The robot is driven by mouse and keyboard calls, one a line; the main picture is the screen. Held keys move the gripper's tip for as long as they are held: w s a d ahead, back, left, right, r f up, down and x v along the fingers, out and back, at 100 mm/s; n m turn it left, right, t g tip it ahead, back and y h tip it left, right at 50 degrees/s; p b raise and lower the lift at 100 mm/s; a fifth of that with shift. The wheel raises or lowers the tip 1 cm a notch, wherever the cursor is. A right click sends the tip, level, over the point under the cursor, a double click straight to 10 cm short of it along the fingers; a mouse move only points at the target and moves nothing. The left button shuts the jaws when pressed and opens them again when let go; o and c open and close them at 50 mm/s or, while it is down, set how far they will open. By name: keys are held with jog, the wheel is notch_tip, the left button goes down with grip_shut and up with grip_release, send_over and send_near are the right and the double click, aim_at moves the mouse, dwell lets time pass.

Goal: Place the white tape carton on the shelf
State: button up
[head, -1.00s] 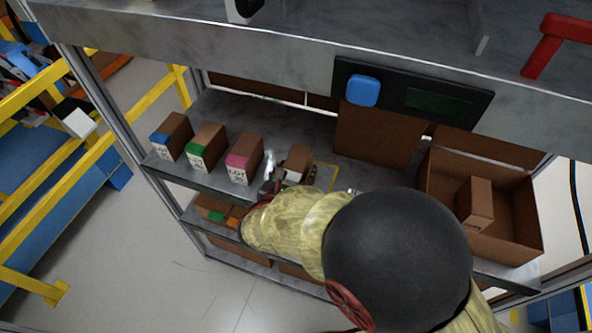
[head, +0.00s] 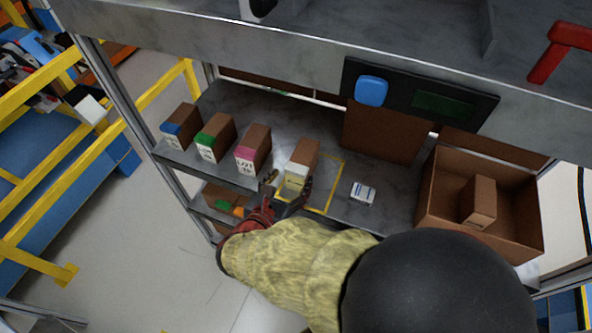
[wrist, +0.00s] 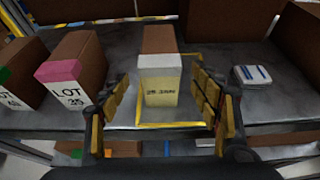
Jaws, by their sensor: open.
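The white tape carton (head: 300,165), a brown box with a white band and a pale printed label, stands upright on the shelf (head: 390,205) at the left part of a yellow outlined area (head: 335,190). It also shows in the wrist view (wrist: 160,65), right of the pink carton. My gripper (head: 288,190) is open at the shelf's front edge. In the wrist view its fingers (wrist: 165,110) are spread on either side of the carton's front, with gaps on both sides. The carton appears to rest on the shelf, free of the fingers.
Cartons with blue (head: 180,127), green (head: 215,137) and pink (head: 253,150) bands stand in a row to the left. A small white box (head: 363,193) lies right of the yellow outline. An open brown bin (head: 437,215) holding a carton (head: 478,201) stands at right. An upper shelf overhangs.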

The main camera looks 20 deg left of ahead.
jog(key=shift+s+r, duration=0.25)
jog(key=shift+s, duration=0.4)
jog(key=d+r+m+g+h, duration=0.2)
jog(key=d+r+m+g, duration=0.15)
jog(key=d+m, duration=0.7)
jog(key=d+r+m+g+h, duration=0.35)
jog(key=d+m, duration=0.25)
jog(key=d, duration=0.9)
jog(key=s+d+r+m+y, duration=0.6)
jog(key=s+d+r+m, duration=0.2)
jog(key=m, duration=1)
jog(key=shift+s+d+r+m+g, duration=0.35)
jog(key=shift+s+d, duration=0.25)
jog(key=shift+s, duration=0.65)
jog(key=shift+f+y, duration=0.1)
jog(key=shift+y, duration=0.15)
